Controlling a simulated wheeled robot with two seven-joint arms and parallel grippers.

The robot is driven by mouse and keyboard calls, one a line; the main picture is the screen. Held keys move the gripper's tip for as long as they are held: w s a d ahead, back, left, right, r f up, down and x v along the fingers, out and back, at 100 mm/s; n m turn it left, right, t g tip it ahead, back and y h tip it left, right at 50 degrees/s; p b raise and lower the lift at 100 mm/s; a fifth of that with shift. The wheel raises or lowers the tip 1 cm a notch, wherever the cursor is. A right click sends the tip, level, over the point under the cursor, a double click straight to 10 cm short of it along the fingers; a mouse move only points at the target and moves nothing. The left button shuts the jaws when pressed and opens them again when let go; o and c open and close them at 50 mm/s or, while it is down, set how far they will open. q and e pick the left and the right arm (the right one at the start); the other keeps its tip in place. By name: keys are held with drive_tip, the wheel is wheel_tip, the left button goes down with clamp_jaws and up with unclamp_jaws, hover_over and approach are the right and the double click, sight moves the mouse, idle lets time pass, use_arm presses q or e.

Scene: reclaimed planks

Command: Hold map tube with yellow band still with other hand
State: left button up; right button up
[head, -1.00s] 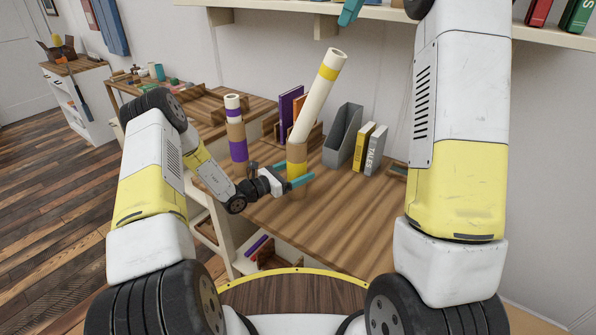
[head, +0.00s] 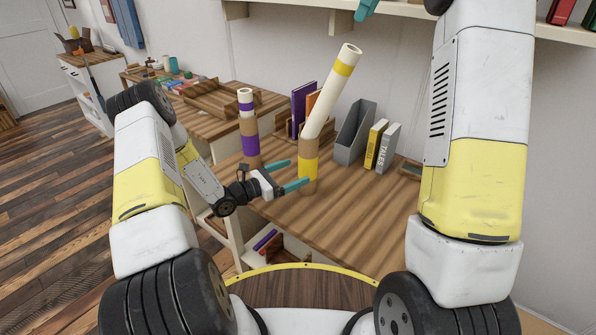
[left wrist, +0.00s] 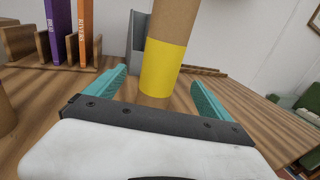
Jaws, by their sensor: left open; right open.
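The map tube with yellow band (head: 327,101) is white and leans to the right, its lower end inside a brown cardboard holder with a yellow band (head: 309,172) on the desk. In the left wrist view, the holder (left wrist: 163,68) shows ahead, between the lines of the two fingers; the white tube is out of frame. My left gripper (head: 298,173) is open and empty, low at the holder's left side, its tips close to it. Contact cannot be told. My right gripper (head: 366,9) shows only as teal fingers at the top edge, high above the desk and away from the tube.
A purple-banded tube (head: 246,100) stands in a purple-banded holder (head: 250,143) left of the yellow one. Behind are purple and orange books (head: 301,105), a grey file holder (head: 352,133), and yellow and grey books (head: 382,147). The desk's front right (head: 365,215) is clear.

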use_arm(q)
drive_tip(key=shift+o, duration=0.8)
drive_tip(key=shift+s+a, duration=0.25)
drive_tip(key=shift+a, duration=0.25)
drive_tip(key=v, duration=1.1)
drive_tip(key=s+d+r+m+g+y, duration=0.2)
drive_tip(key=s+d+r+m+g, duration=0.25)
drive_tip(key=s+r+m, duration=0.45)
drive_tip(key=s+d+r+m+g+y, duration=0.25)
drive_tip(key=s+r+m+g, duration=0.35)
drive_tip(key=r, duration=0.5)
use_arm(e)
drive_tip(key=s+d+f+n+t, duration=0.2)
drive_tip(key=s+d+n, duration=0.1)
drive_tip(key=s+n, duration=0.85)
use_arm(q)
drive_tip(key=s+a+r+m+t+y, duration=0.6)
drive_tip(key=s+r+m+y, duration=0.2)
drive_tip(key=s+r+m, duration=0.2)
drive_tip(key=shift+r+m, duration=0.3)
drive_tip(key=shift+r, duration=0.5)
use_arm(e)
drive_tip(key=s+a+f+n+t+h, duration=0.1)
drive_tip(key=s+f+n+t, duration=0.1)
drive_tip(key=s+f+n, duration=0.9)
drive_tip(key=s+f, duration=0.4)
drive_tip(key=s, duration=0.4)
drive_tip(key=shift+s+a+f+t+h, duration=0.2)
drive_tip(key=shift+s+f+t+h, duration=0.1)
drive_tip(key=shift+t, duration=0.1)
